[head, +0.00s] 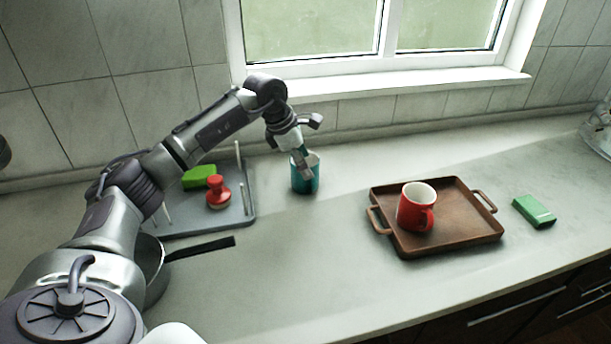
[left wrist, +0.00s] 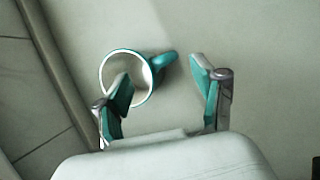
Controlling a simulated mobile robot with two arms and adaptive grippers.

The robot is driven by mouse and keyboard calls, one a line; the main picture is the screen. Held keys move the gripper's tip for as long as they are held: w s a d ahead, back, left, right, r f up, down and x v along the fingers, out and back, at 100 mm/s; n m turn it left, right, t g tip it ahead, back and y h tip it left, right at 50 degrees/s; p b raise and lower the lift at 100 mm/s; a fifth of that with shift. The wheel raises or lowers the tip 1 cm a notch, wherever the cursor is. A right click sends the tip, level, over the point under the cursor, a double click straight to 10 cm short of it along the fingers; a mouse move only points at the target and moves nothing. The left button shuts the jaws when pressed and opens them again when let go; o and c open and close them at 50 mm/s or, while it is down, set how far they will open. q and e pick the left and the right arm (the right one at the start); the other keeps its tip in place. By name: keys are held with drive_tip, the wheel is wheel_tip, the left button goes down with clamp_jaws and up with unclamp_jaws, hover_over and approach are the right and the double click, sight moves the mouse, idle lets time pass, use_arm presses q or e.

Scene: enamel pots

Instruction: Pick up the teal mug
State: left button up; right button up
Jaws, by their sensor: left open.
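The teal mug (head: 305,183) stands upright on the counter below the window, right of the grey drying tray. My left gripper (head: 304,164) is at the mug's top in the head view, one finger crossing its rim and front. In the left wrist view, the gripper (left wrist: 160,80) is open. Its left finger overlaps the mug's round rim, and its right finger is clear to the right. The teal mug (left wrist: 137,69) shows its pale inside, and its handle points up right, between the fingers in the picture. I cannot tell whether a finger touches the mug. My right gripper is not in view.
A pan's black handle (head: 200,247) lies in front.

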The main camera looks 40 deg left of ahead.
sight(299, 185)
use_arm(q)
drive_tip(key=x, duration=0.1)
drive_tip(key=p+x, duration=0.1)
drive_tip(key=x, duration=0.1)
drive_tip(key=shift+s+d+f, duration=0.1)
drive_tip(key=shift+d+f, duration=0.15)
drive_tip(key=shift+f, duration=0.5)
drive_tip(key=shift+r, duration=0.1)
clamp_jaws()
